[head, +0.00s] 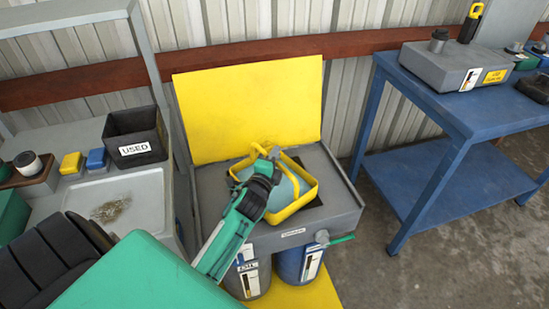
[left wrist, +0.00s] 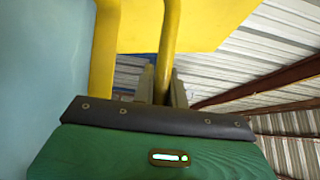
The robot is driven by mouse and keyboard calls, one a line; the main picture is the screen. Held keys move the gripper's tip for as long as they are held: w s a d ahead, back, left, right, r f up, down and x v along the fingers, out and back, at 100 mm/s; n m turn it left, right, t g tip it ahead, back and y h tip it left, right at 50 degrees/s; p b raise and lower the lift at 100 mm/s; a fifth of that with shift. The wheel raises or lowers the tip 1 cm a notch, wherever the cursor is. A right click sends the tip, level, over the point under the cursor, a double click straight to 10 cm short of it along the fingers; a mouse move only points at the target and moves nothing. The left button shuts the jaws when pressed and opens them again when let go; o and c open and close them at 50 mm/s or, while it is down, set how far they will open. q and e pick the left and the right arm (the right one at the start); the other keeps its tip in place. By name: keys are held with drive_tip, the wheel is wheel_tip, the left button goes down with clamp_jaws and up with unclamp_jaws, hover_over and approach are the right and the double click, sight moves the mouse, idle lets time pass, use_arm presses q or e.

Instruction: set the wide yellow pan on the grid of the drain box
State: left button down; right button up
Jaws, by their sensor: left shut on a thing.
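The wide yellow pan (head: 300,204), with a pale blue surface inside its rim, is over the dark grid (head: 316,202) of the grey drain box (head: 345,208). I cannot tell whether the pan touches the grid. My left gripper (head: 268,155) is shut on the pan's yellow handle at its far side. In the left wrist view a yellow bar of the handle (left wrist: 169,45) runs between the fingers (left wrist: 162,88). My arm hides part of the pan and the box's front left. My right gripper is not in view.
The box's yellow lid (head: 250,110) stands raised behind it. Drums (head: 298,262) stand underneath, near a green-handled valve (head: 341,239). At left is a bench with a black USED bin (head: 135,136) and yellow and blue blocks. A blue table (head: 460,105) stands at right.

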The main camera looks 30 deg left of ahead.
use_arm(q)
drive_tip(key=shift+r, duration=0.15)
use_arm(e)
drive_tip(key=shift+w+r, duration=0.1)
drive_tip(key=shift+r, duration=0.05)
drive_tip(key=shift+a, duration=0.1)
use_arm(q)
drive_tip(key=c, duration=1.5)
unclamp_jaws()
drive_tip(key=shift+f, duration=0.25)
drive_tip(key=shift+c, duration=0.2)
drive_tip(key=shift+o, duration=0.7)
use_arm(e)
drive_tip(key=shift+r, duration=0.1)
